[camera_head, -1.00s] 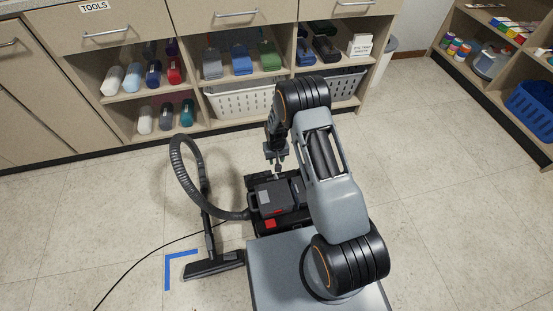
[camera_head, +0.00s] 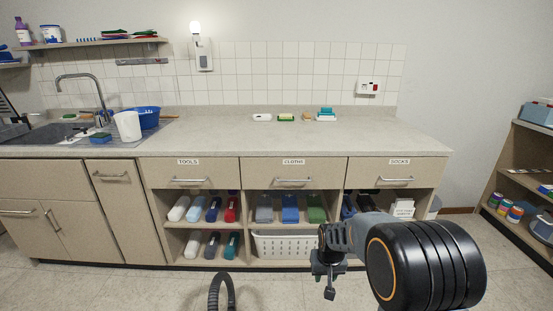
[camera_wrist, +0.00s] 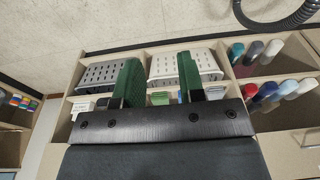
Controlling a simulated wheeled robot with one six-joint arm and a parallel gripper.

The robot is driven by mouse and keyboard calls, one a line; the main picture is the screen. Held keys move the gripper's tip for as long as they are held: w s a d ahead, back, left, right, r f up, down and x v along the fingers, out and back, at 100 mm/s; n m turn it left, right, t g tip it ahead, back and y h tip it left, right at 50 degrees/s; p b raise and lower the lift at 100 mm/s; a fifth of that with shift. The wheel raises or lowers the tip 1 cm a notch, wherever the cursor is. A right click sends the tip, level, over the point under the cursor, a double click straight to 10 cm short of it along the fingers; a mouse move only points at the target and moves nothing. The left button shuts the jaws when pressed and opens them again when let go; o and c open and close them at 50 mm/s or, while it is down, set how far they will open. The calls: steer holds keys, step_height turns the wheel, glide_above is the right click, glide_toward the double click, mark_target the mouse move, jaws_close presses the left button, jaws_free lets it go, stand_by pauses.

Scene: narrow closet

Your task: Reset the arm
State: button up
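My arm (camera_head: 425,265) rises at the lower right of the head view, in front of the cabinet. My gripper (camera_head: 328,285) hangs at its left end, small and dark, before the lower shelves. In the wrist view my gripper (camera_wrist: 158,78) shows two green fingers standing apart with nothing between them. The open shelves and baskets lie beyond the fingers, upside down in that view. The gripper touches nothing that I can see.
A black hose (camera_head: 221,290) loops up at the bottom of the head view. A shelf unit (camera_head: 515,200) stands at right. Floor shows between it and the cabinet.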

steer(key=s+r+p, duration=0.5)
steer(key=s+r, duration=0.1)
steer(key=r, duration=0.4)
steer(key=s+d+r+t+p, duration=0.1)
steer(key=s+r+p, duration=0.4)
steer(key=r, duration=0.6)
steer(key=s+r+t+p, duration=0.1)
steer(key=s+r+p, duration=0.4)
steer(key=r, duration=0.6)
steer(key=shift+s+d+p, duration=0.35)
steer(key=shift+s, duration=0.8)
steer(key=shift+f, duration=0.1)
